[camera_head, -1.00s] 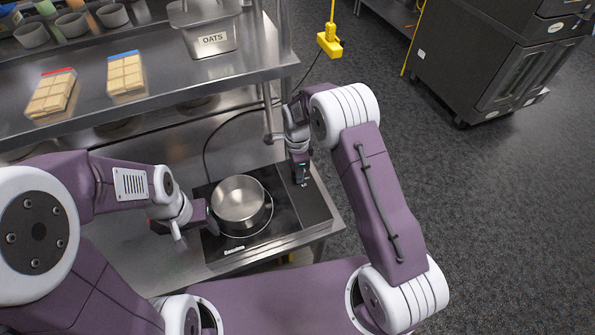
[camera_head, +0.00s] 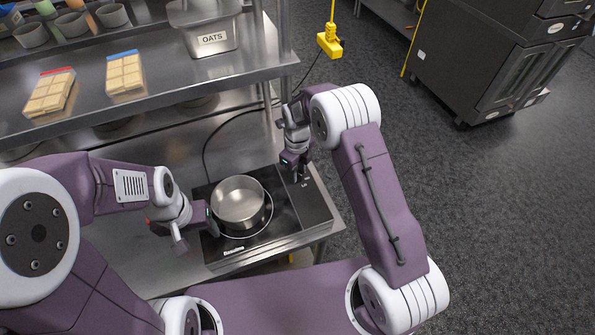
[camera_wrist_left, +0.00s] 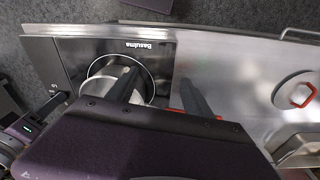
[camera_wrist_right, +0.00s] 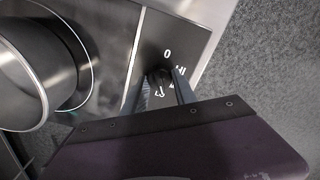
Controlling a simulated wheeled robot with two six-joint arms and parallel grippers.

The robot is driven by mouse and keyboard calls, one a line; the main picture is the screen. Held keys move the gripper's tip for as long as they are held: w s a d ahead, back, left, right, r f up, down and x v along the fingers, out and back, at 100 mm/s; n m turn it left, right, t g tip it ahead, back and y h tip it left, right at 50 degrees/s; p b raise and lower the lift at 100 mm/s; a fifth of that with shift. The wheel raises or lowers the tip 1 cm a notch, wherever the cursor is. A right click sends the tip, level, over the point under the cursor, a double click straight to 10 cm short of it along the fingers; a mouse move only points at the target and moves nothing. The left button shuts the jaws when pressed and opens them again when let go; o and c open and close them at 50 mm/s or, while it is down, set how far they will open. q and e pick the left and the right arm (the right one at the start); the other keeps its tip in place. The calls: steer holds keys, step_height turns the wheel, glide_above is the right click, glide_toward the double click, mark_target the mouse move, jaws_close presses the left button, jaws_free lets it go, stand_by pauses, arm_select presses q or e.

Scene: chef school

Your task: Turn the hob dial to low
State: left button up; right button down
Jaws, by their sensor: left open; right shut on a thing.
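The hob dial (camera_wrist_right: 158,78) is a small dark knob on the black hob (camera_wrist_right: 185,30). Printed "0" and "HI" marks show beside it in the right wrist view; its pointer is too dark to read. My right gripper (camera_wrist_right: 161,82) is shut on the dial, one finger on each side. In the head view the right gripper (camera_head: 297,178) reaches down to the hob's right part and hides most of the dial. My left gripper (camera_head: 209,220) is open and empty beside the left side of the steel pot (camera_head: 238,200). Its two fingers also show in the left wrist view (camera_wrist_left: 158,88).
The pot stands on the hob's ring. A steel shelf (camera_head: 170,92) above the counter carries an oats container (camera_head: 212,40) and packs of pale blocks (camera_head: 126,75). A shelf post (camera_head: 268,110) stands behind the hob. Floor is open at the right.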

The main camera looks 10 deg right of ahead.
mark_target(298, 172)
steer(key=shift+w+r+m, duration=0.2)
steer(key=shift+m, duration=0.8)
steer(key=c, duration=1)
jaws_free()
steer(key=shift+s+f, duration=0.1)
step_height(298, 172, up, 9)
steer(key=shift+r+b, duration=0.1)
steer(key=shift+b, duration=0.9)
